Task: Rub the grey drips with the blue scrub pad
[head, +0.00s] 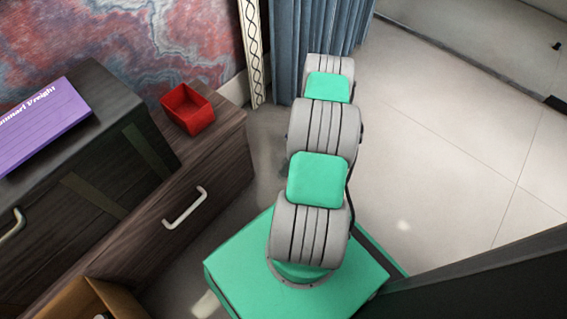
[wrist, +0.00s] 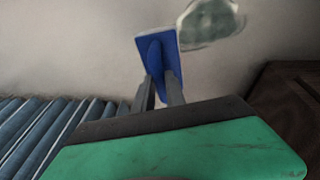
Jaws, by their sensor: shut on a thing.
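In the wrist view, my gripper (wrist: 161,84) is shut on the blue scrub pad (wrist: 152,44) by its ridge-like handle. The pad has a pale edge and points away from my gripper. A grey-green patch, the grey drips (wrist: 208,22), shows on the pale surface at the top, to the right of the pad. In the picture the pad lies beside the patch, with a small gap between them. I cannot tell whether the pad touches the surface. In the head view, my gripper, the pad and the drips are not visible.
A ribbed blue-grey curtain (head: 310,40) hangs behind my arm; similar ribs show at the wrist view's lower left. A red bin (head: 187,108) and a purple box (head: 42,122) sit on dark wooden furniture at left. Open pale floor (head: 450,130) lies to the right.

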